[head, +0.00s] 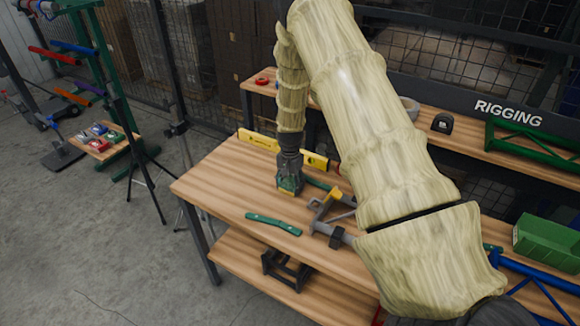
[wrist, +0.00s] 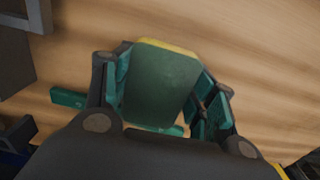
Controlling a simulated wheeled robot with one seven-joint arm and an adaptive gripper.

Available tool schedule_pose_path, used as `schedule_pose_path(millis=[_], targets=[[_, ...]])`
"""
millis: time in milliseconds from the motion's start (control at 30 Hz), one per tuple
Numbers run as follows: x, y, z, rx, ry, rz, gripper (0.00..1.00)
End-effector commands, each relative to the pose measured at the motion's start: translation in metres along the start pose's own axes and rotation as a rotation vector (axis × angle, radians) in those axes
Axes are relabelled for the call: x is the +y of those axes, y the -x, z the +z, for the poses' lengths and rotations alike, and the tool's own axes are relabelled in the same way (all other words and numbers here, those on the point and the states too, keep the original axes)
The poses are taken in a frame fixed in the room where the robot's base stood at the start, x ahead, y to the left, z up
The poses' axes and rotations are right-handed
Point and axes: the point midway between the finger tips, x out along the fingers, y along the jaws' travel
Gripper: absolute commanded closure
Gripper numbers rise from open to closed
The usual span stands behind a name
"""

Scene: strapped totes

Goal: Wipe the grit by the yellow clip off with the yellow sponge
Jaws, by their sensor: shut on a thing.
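My gripper (head: 289,172) points down over the wooden workbench and is shut on the sponge (wrist: 158,85). In the wrist view the sponge shows a broad dark green face and a thin yellow far edge between the two fingers. In the head view the sponge (head: 288,187) is low at the bench top; I cannot tell whether it touches the wood. A yellow part, perhaps the yellow clip (head: 334,193), sits right of the gripper on a grey clamp-like tool. I cannot make out any grit in either view.
A yellow level (head: 262,142) lies along the back. A grey clamp (head: 325,212) is to the right, partly behind my arm. Bare wood (head: 225,180) is free to the left.

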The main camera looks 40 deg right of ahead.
Motion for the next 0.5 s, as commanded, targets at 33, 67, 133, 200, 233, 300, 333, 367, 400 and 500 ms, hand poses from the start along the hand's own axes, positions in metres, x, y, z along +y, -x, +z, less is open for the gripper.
schedule_pose_path(millis=[33, 67, 133, 200, 233, 300, 333, 367, 400, 500], targets=[[0.001, 0.001, -0.002, -0.001, 0.001, 0.001, 0.66], [0.000, 0.005, -0.001, -0.001, 0.001, 0.001, 0.66], [0.000, 0.023, -0.002, 0.002, 0.000, -0.003, 0.66], [0.003, 0.027, -0.003, 0.000, -0.002, 0.000, 0.66], [0.004, 0.030, -0.003, 0.000, -0.003, 0.000, 0.66], [0.004, 0.036, -0.003, 0.000, -0.003, 0.001, 0.66], [0.004, 0.039, -0.003, 0.000, -0.003, 0.001, 0.66], [0.004, 0.042, -0.003, 0.000, -0.003, 0.000, 0.66], [0.003, 0.046, -0.003, 0.000, -0.002, 0.000, 0.66], [0.002, 0.055, -0.002, -0.001, -0.001, 0.001, 0.66]])
